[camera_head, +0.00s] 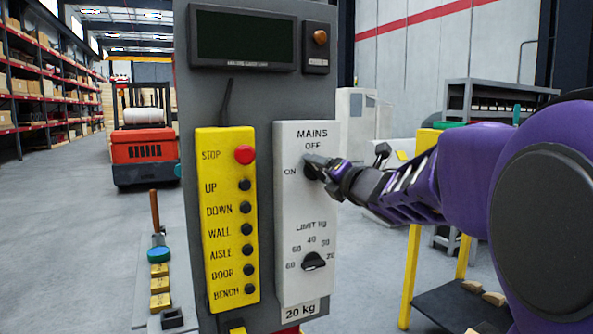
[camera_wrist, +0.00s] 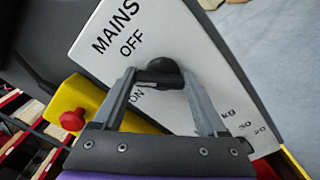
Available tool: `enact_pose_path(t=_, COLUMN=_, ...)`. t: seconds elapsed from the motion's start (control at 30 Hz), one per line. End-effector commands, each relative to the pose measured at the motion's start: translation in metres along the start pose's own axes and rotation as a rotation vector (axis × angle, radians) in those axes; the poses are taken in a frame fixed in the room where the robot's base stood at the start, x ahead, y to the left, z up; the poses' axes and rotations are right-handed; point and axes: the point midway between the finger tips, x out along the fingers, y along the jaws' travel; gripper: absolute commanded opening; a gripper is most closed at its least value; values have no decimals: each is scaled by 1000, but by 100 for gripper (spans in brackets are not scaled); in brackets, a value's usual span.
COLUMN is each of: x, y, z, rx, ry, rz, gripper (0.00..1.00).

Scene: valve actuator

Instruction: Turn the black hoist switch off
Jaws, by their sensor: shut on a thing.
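The black mains switch (camera_head: 309,172) is on the white control box (camera_head: 291,215), below the word OFF and to the right of the word ON. My gripper (camera_head: 319,162) reaches in from the right and partly hides it. In the wrist view, the switch's black handle (camera_wrist: 160,74) lies between the two fingers of my gripper (camera_wrist: 158,80), which are shut on it. The OFF label shows above left of the handle and the ON label below left. I cannot tell exactly which label the handle points to.
A black limit knob (camera_head: 313,261) is lower on the white box. The yellow button box (camera_head: 226,220) with a red stop button (camera_head: 245,154) stands close on the left. A dark display (camera_head: 244,37) is above. A red forklift (camera_head: 146,145) is behind; open floor lies around.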

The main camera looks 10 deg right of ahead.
Motion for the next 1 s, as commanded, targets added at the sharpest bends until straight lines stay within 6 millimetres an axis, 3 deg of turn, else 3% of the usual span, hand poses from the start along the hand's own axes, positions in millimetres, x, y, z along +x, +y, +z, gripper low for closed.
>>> enact_pose_path(t=0.5, x=0, y=0, z=3, rx=456, ry=-1, rz=2, gripper=19)
enact_pose_path(t=1.0, x=0, y=-1, z=3, rx=658, ry=-1, rz=4, gripper=19)
